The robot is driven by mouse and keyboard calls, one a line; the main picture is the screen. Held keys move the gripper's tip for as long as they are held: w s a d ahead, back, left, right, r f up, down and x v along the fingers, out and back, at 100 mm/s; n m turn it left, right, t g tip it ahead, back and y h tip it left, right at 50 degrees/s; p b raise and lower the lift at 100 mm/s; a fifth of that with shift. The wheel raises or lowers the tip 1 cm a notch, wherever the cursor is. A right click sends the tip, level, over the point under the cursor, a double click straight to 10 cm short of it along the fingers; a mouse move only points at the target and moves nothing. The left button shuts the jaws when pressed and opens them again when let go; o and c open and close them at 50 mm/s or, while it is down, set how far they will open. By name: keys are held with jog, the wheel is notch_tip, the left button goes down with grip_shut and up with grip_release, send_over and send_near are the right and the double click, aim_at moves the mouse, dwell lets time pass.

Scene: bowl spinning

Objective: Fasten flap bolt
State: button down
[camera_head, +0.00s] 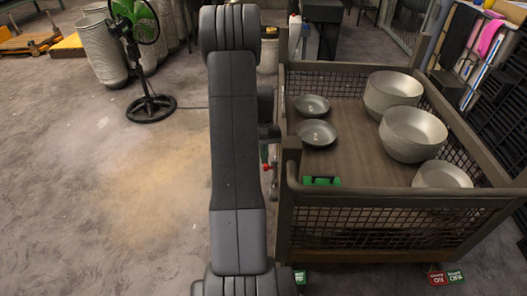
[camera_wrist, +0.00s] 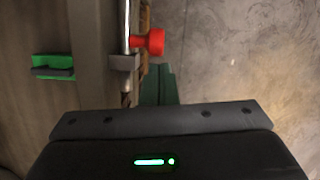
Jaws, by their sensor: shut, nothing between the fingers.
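The flap bolt is a silver rod (camera_wrist: 129,22) with a red knob (camera_wrist: 151,42), seen in the wrist view. The rod runs along the edge of a brown-grey post and passes a grey bracket (camera_wrist: 124,62). In the head view the small red knob (camera_head: 264,168) shows at the left side of the cage cart (camera_head: 345,196), beside my arm. My gripper (camera_wrist: 158,70) is shut and empty, its dark green fingers just below the red knob in the wrist view. I cannot tell whether they touch it.
The cart holds several metal bowls (camera_head: 413,132) and two shallow dishes (camera_head: 317,132). A green piece (camera_head: 322,181) sits by its near wall; a green part (camera_wrist: 52,62) shows in the wrist view. A fan (camera_head: 150,103) stands left.

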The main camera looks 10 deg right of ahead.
jog(key=shift+s, duration=0.2)
jog(key=shift+s+a, duration=0.2)
jog(key=shift+s, duration=0.8)
jog(key=shift+s+a, duration=0.2)
jog(key=shift+s, duration=0.8)
jog(key=p+v, duration=0.3)
jog(key=v, duration=1.1)
jog(key=shift+f, duration=0.1)
